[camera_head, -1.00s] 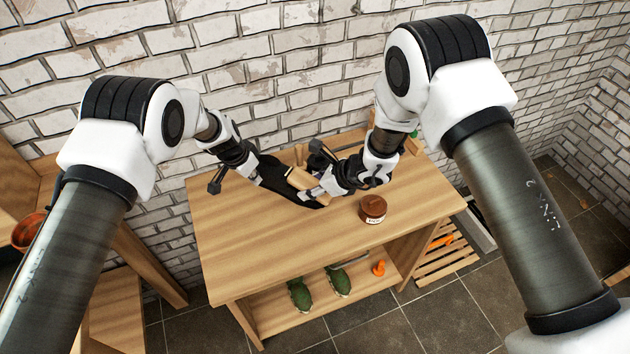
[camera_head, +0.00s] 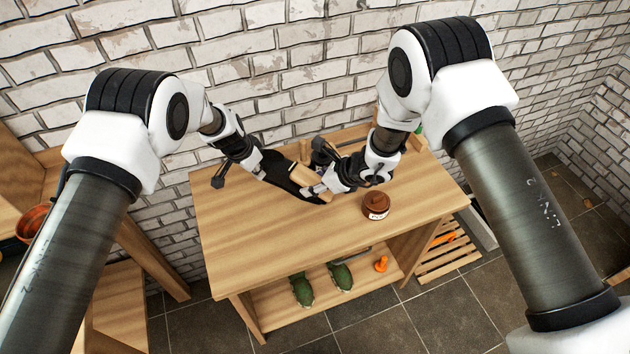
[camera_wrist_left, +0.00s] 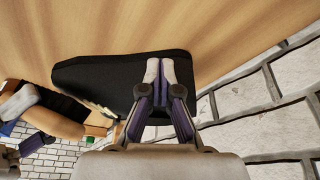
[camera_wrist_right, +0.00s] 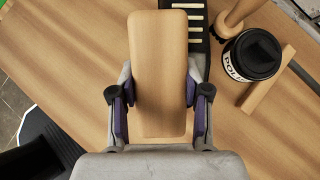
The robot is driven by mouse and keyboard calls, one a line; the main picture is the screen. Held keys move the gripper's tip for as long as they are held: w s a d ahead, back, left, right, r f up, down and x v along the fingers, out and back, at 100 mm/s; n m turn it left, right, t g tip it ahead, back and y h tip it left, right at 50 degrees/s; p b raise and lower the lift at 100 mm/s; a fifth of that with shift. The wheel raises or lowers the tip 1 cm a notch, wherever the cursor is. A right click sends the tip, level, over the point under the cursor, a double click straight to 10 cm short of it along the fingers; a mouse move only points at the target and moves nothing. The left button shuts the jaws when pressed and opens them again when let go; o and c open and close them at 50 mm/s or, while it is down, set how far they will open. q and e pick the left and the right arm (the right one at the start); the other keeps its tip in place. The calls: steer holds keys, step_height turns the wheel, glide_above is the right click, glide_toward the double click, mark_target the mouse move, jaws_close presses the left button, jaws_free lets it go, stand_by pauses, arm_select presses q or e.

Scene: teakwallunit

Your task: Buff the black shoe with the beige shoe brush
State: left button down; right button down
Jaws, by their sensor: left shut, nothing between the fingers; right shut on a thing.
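The black shoe (camera_head: 287,178) lies on the wooden table top, partly hidden by my grippers. It fills the middle of the left wrist view as a dark shape (camera_wrist_left: 100,85). My left gripper (camera_wrist_left: 160,68) is shut and empty, its fingertips over the shoe; whether they touch it I cannot tell. In the head view my left gripper (camera_head: 268,168) is at the shoe's left part. My right gripper (camera_wrist_right: 160,98) is shut on the beige shoe brush (camera_wrist_right: 160,60), held at the shoe's right part. The brush also shows in the head view (camera_head: 309,182); contact with the shoe is hidden.
A brown jar (camera_head: 376,205) stands on the table (camera_head: 250,235) right of the grippers. A black labelled polish container (camera_wrist_right: 252,55) stands close to the brush. The table's front half is mostly clear. Green shoes (camera_head: 302,290) are on the lower shelf. A brick wall is behind.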

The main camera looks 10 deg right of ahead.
steer(key=shift+w+a+f, duration=0.1)
steer(key=shift+a+f, duration=0.1)
steer(key=shift+f, duration=0.4)
